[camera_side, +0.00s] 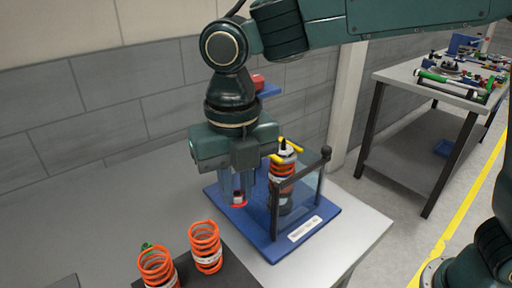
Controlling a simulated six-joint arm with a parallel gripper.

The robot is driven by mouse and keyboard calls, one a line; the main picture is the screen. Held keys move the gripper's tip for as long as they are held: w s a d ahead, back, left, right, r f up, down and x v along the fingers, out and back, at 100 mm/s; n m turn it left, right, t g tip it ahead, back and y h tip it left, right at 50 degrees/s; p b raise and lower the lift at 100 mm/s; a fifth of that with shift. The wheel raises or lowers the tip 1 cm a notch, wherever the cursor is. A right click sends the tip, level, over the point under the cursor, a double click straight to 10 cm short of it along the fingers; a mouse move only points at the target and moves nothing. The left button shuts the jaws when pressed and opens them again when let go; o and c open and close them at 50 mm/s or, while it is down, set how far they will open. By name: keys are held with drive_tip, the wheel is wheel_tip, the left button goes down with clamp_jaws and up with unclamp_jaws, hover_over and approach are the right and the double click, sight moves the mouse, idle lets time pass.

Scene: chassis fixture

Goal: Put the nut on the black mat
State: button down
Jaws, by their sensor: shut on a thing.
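My gripper (240,192) points down over the left part of a blue base plate (263,243). Its pale, see-through fingers are shut on a small dark and red piece (238,197), which looks like the nut; the fingers partly cover it. A red ring shows at its lower end, and I cannot tell whether it touches the plate. The black mat (229,281) lies on the grey table at the front, cut off by the picture's lower edge. Two orange coil springs, left (156,267) and right (207,246), stand at the mat, the left one with a green piece (147,246) at its top.
A shock absorber with an orange spring (284,170) stands upright on the blue plate, close right of my gripper. Yellow clamp handles (290,145) and a clear guard with dark posts (322,175) are beside it. The grey table (120,200) is clear at left.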

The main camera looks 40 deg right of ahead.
drive_tip(key=shift+n, duration=0.7)
drive_tip(key=s+a, duration=0.1)
drive_tip(key=a, duration=0.1)
drive_tip(key=s+a+f, duration=0.1)
drive_tip(key=s+a, duration=0.1)
drive_tip(key=shift+s, duration=0.3)
drive_tip(key=shift+d, duration=0.1)
approach(233, 273)
drive_tip(key=s+a, duration=0.1)
drive_tip(key=s+f, duration=0.1)
drive_tip(key=s, duration=0.1)
drive_tip(key=s+a+f, duration=0.1)
drive_tip(key=s, duration=0.1)
drive_tip(key=shift+a+f, duration=0.1)
drive_tip(key=shift+a, duration=0.2)
drive_tip(key=shift+f, duration=0.1)
drive_tip(key=shift+f, duration=2)
drive_tip(key=shift+f, duration=0.1)
drive_tip(key=c, duration=1.4)
unclamp_jaws()
drive_tip(key=shift+o, duration=0.2)
